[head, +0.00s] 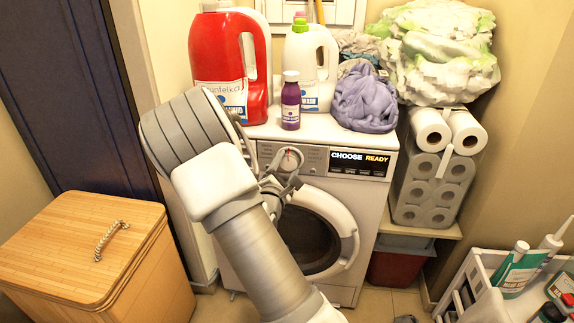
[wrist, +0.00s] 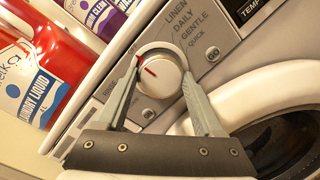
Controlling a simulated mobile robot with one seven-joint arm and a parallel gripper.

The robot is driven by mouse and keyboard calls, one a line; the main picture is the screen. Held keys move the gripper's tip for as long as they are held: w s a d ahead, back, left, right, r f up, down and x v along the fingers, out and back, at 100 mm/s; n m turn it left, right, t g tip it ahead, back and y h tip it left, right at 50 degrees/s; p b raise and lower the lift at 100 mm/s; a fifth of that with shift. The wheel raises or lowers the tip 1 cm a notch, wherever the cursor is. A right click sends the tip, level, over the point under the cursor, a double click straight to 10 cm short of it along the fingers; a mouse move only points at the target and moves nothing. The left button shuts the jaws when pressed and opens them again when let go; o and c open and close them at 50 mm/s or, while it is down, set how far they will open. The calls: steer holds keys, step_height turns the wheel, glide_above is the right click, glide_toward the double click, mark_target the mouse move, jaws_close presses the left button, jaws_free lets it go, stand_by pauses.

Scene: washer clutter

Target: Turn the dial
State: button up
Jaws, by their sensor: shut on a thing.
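The dial (wrist: 160,74) is a round whitish knob with a red pointer mark on the washing machine's front panel. In the wrist view, my gripper (wrist: 161,84) has one finger on each side of the dial and is shut on it. The red mark points to the upper left in that view, with printed words such as LINEN, DAILY, GENTLE and QUICK around the dial. In the head view the dial (head: 290,157) shows behind my gripper (head: 283,180), partly hidden by it. The washing machine (head: 352,190) has a display reading CHOOSE READY.
A red detergent jug (head: 222,62), a white bottle (head: 301,70), a purple bottle (head: 290,104) and a crumpled purple cloth (head: 364,98) stand on the washer. The round door (head: 345,228) is below the panel. A wooden hamper (head: 75,245) is at left, paper rolls (head: 432,185) at right.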

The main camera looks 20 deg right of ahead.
steer(key=n+p, duration=0.5)
steer(key=n, duration=0.2)
steer(key=shift+r+t, duration=0.15)
steer(key=shift+t, duration=0.25)
steer(key=n+p, duration=0.4)
steer(key=shift+t, duration=0.3)
steer(key=n+p, duration=0.3)
steer(key=n, duration=0.1)
steer(key=n+p, duration=0.3)
steer(key=n, duration=0.1)
steer(key=shift+s+t+y+p, duration=0.1)
steer(key=shift+t+y+p, duration=0.25)
steer(key=shift+t+y, duration=0.05)
steer(key=n+p, duration=0.3)
steer(key=n, duration=0.1)
steer(key=shift+d+y, duration=0.1)
steer(key=shift+y, duration=0.3)
steer(key=n+p, duration=0.2)
steer(key=n, duration=0.1)
steer(key=shift+n+y, duration=0.3)
steer(key=shift+n, duration=0.1)
steer(key=shift+d+f+n+p, duration=0.1)
steer(key=shift+f+n+p, duration=0.15)
steer(key=shift+n+p, duration=0.95)
steer(key=shift+n+b, duration=0.3)
steer(key=shift+n, duration=0.2)
